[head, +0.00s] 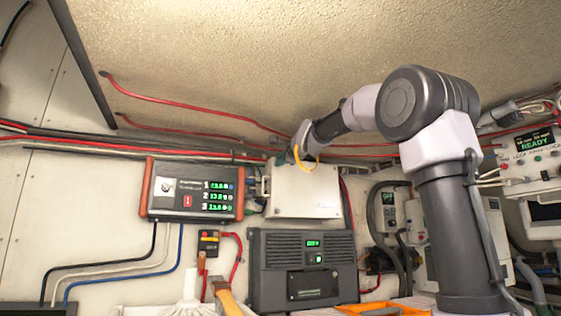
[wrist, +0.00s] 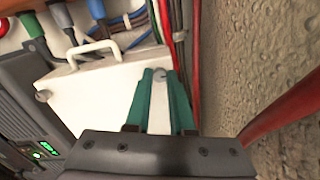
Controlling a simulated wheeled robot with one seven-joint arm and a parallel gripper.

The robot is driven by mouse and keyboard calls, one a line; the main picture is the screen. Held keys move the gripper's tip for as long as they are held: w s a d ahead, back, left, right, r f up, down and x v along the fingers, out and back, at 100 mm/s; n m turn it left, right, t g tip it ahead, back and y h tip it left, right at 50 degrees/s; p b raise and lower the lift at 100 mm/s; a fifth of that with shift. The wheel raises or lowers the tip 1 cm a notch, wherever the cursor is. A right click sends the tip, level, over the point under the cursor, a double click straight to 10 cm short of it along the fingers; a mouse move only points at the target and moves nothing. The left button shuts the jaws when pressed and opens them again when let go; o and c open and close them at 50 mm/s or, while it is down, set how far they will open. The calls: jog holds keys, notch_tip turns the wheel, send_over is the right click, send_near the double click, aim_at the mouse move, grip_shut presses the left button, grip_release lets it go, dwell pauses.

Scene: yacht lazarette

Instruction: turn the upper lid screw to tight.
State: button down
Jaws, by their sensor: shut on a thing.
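The white box (head: 303,200) with its lid hangs on the wall in the middle of the head view. It also shows in the wrist view (wrist: 100,93), with a white handle at its edge. The upper lid screw (wrist: 159,74) is a small grey round head at the lid's corner. My gripper (wrist: 158,80) has its two teal fingers shut on this screw, one on each side. In the head view my gripper (head: 284,158) is at the box's upper left corner, and the screw is hidden there. Another grey screw (wrist: 43,96) sits at a different lid corner. I cannot tell the screw's angle.
Red cables (head: 190,103) run along the wall above the box, and a red one (wrist: 290,105) passes close beside my gripper. A display panel (head: 192,190) is left of the box. A dark grey unit (head: 275,255) is below it.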

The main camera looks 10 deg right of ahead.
dwell(0.3)
jog(key=c, duration=0.8)
grip_release()
jog(key=shift+o, duration=0.2)
jog(key=s+d, duration=0.2)
jog(key=s, duration=0.8)
jog(key=shift+s, duration=0.3)
jog(key=shift+f, duration=0.1)
jog(key=s+d+f+n+g, duration=0.1)
jog(key=s+f+n+g, duration=0.2)
jog(key=f, duration=1)
jog(key=s+d+f+n+g+h, duration=0.1)
jog(key=s+f+n+g, duration=0.3)
jog(key=s+f, duration=0.9)
jog(key=s+d+f+n+g, duration=0.1)
jog(key=s+f+n+g, duration=0.2)
jog(key=s+f+n, duration=0.5)
notch_tip(320, 180, down, 6)
jog(key=shift+s+d+r+g, duration=0.1)
jog(key=shift+s+d+g, duration=0.15)
jog(key=shift+s, duration=0.9)
